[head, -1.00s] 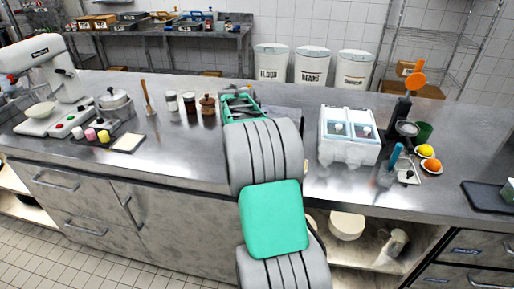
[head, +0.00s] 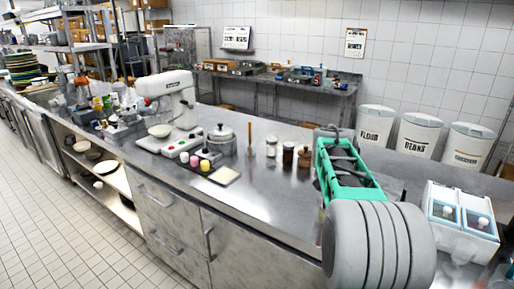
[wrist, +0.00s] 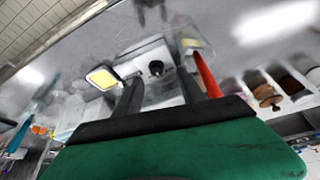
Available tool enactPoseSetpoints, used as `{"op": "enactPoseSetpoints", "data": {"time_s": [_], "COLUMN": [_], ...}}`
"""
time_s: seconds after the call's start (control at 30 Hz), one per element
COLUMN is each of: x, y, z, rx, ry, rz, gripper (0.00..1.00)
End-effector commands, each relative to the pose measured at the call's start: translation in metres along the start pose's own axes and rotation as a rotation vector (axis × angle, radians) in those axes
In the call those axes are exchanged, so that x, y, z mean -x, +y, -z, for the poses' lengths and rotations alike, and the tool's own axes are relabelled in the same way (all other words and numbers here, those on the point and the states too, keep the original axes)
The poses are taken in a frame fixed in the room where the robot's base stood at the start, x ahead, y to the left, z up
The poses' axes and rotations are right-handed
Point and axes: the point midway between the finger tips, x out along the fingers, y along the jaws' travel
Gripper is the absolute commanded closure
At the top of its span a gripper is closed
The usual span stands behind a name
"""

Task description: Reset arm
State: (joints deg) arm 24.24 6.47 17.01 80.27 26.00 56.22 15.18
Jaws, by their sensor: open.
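My arm, green and grey, reaches over the steel counter (head: 262,205) at the right of the head view. My gripper (wrist: 155,85) is at the end of it. In the wrist view its two dark fingers stand apart with nothing held between them. In the head view my own arm hides the fingertips.
A white mixer (head: 178,100), a lidded pot (head: 222,140), small colored cups (head: 195,161) and jars (head: 288,156) stand left of my arm. A white two-lidded container (head: 462,222) stands to its right. White bins (head: 417,136) stand behind. Counter front between is clear.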

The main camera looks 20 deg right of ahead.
Motion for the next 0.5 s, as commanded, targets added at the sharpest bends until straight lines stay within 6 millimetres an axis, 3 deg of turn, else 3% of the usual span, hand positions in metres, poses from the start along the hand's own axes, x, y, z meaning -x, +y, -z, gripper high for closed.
{"op": "enactPoseSetpoints", "data": {"time_s": [0.07, 0.17, 0.23, 0.3, 0.4, 0.5], "x": [0.025, 0.056, 0.071, 0.080, 0.083, 0.080], "y": [-0.015, -0.028, -0.028, -0.020, -0.004, 0.009], "z": [-0.038, -0.115, -0.176, -0.234, -0.300, -0.339], "rx": [0.131, 0.371, 0.552, 0.719, 0.909, 1.022], "ry": [-0.006, -0.023, -0.037, -0.049, -0.063, -0.073], "rz": [0.048, 0.130, 0.192, 0.252, 0.322, 0.365], "gripper": [0.53, 0.53, 0.53, 0.53, 0.53, 0.53]}}
